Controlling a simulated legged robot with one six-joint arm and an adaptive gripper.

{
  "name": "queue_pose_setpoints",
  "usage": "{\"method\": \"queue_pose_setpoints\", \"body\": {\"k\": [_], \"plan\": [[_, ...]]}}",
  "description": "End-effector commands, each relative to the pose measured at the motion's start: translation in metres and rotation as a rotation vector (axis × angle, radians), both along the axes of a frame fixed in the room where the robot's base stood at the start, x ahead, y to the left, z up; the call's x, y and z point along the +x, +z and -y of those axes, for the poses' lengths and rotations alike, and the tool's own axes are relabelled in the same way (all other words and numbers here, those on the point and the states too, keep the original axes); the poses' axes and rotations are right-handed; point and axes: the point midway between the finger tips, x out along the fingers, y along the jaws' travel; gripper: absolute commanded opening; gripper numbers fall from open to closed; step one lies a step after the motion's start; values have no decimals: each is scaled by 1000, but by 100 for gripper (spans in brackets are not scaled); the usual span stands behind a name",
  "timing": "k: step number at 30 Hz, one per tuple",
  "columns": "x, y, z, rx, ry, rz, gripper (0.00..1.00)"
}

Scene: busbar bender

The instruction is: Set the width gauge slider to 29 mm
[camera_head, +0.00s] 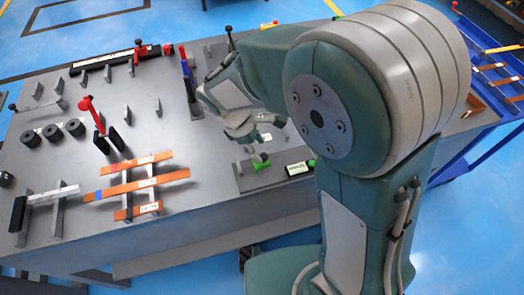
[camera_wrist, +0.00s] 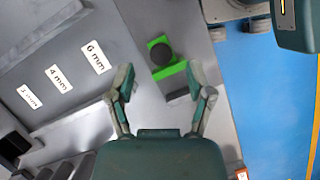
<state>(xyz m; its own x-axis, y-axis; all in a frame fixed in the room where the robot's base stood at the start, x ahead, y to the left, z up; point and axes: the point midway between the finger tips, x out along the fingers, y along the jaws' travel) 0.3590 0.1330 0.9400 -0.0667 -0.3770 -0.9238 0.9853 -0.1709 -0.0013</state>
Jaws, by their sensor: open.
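A green slider with a round black knob (camera_head: 261,163) sits on a grey plate (camera_head: 246,183) at the table's front edge; it looks like the width gauge slider. The slider (camera_wrist: 168,68) also shows in the wrist view, just ahead of my gripper (camera_wrist: 160,80). My gripper (camera_head: 250,146) is open and empty, its fingers spread on either side of the line to the slider. I cannot tell whether a finger touches it.
Labels including 6 mm (camera_wrist: 95,57) and 4 mm (camera_wrist: 59,78) lie left of the slider. Copper bars (camera_head: 137,185), black rollers (camera_head: 53,132) and a red-handled lever (camera_head: 88,106) stand farther left on the table (camera_head: 190,215). A blue cart (camera_head: 455,160) is at right.

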Motion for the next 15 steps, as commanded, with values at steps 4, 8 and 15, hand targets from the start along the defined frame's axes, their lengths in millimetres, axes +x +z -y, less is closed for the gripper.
{"method": "queue_pose_setpoints", "body": {"k": [4, 8, 15], "plan": [[-1, -18, 7, -1, -1, -2, 67], [-2, -23, 11, 2, 0, -1, 67], [-2, -24, 11, 2, 0, 0, 67]]}}
